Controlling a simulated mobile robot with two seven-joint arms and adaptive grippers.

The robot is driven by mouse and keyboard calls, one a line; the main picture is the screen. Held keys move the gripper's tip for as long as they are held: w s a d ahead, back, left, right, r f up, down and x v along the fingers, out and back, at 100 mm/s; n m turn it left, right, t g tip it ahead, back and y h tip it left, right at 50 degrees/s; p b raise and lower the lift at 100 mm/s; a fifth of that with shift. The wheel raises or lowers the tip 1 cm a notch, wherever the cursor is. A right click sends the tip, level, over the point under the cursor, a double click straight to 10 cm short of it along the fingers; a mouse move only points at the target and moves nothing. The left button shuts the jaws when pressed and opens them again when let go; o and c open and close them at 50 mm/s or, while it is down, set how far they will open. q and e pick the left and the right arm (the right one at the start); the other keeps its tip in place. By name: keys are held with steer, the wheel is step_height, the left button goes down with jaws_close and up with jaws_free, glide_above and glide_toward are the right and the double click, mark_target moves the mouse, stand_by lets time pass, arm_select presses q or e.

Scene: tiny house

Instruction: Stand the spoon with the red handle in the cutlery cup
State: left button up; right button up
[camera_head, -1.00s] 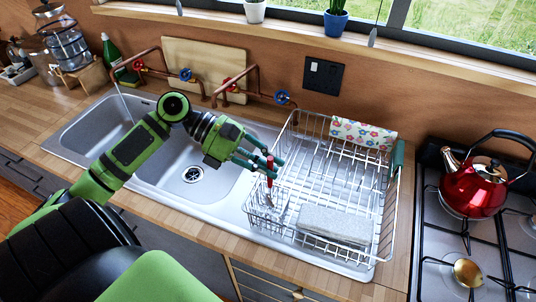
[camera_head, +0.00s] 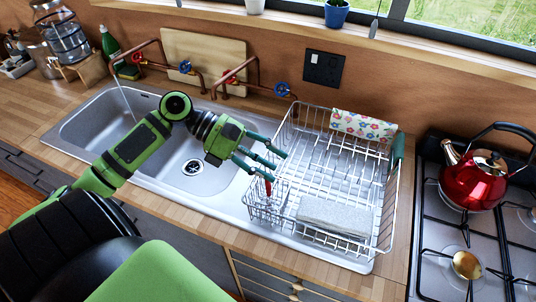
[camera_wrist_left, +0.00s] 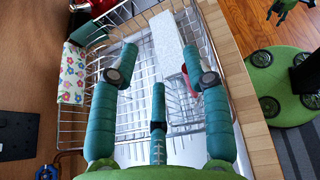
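The spoon's red handle (camera_head: 268,187) sticks up at the wire cutlery cup (camera_head: 262,211), in the front left corner of the dish rack. The spoon's lower part is hard to make out among the wires. My left gripper (camera_head: 270,165) is just above the handle, with its fingers spread. In the left wrist view the gripper (camera_wrist_left: 160,80) is wide open with nothing between the fingers, and some of the red handle (camera_wrist_left: 187,78) shows beside the right-hand finger. Part of what seems to be my right gripper (camera_wrist_left: 283,10) shows at the top right edge, too small to judge.
The wire dish rack (camera_head: 384,225) holds a grey-white slab (camera_head: 335,217) and a flowered cloth (camera_head: 362,125) on its rim. The sink (camera_head: 215,180) is left of it. A red kettle (camera_head: 473,182) stands on the stove at right. Copper taps (camera_head: 258,75) rise behind the sink.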

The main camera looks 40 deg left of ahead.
arm_select(q)
steer(key=v, duration=1.2)
stand_by(0.8)
